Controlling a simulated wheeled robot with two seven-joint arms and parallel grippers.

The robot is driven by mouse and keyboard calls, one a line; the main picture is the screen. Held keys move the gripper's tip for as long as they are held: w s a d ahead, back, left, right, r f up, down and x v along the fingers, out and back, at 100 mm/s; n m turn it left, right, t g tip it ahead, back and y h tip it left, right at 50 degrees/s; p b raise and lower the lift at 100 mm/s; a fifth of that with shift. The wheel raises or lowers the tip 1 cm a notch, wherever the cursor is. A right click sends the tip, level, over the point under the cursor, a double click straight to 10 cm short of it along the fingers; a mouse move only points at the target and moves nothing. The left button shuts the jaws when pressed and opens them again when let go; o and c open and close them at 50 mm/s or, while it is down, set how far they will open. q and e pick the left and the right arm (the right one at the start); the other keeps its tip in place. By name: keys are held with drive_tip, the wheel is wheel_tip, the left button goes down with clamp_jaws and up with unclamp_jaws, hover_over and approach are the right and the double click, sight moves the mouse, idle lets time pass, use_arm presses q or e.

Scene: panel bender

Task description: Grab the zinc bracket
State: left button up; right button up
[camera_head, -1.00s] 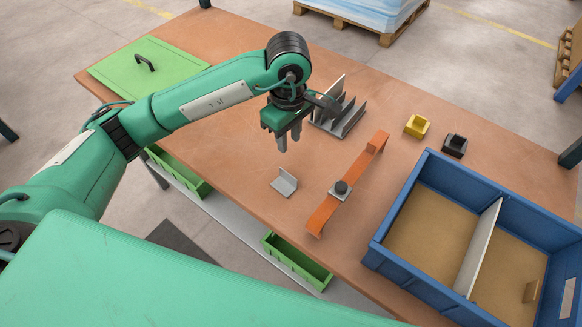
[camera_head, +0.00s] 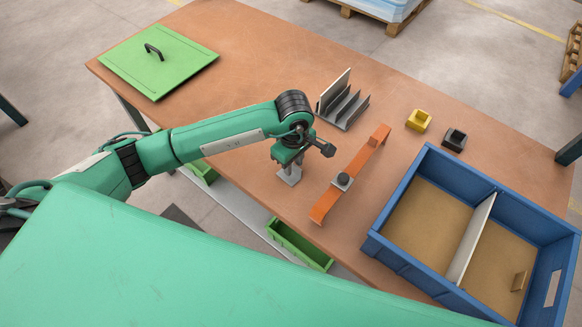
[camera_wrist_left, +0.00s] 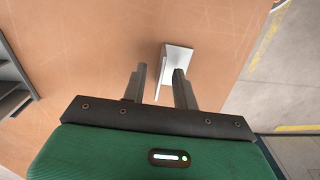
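The zinc bracket (camera_head: 289,178) is a small grey L-shaped piece on the brown tabletop. In the head view it is partly hidden under my left gripper (camera_head: 291,166), which points down over it. In the left wrist view my left gripper (camera_wrist_left: 160,70) is open, its two fingers apart. The bracket (camera_wrist_left: 179,58) shows there just past the fingertips, its thin upright flange lying between the fingers in the picture. I cannot tell whether a finger touches it. My right gripper is not in view.
An orange bar (camera_head: 352,172) with a dark knob lies right of the bracket. A grey slotted rack (camera_head: 345,108) stands behind. Yellow (camera_head: 418,120) and black (camera_head: 454,140) blocks and a divided blue crate (camera_head: 402,262) are to the right. A green lid (camera_head: 125,65) lies far left.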

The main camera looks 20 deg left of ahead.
use_arm(q)
drive_tip(key=shift+f, duration=0.5)
clamp_jaws()
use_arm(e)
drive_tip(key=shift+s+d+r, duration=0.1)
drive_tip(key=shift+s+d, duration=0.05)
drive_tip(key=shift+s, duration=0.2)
use_arm(q)
drive_tip(key=shift+r, duration=0.15)
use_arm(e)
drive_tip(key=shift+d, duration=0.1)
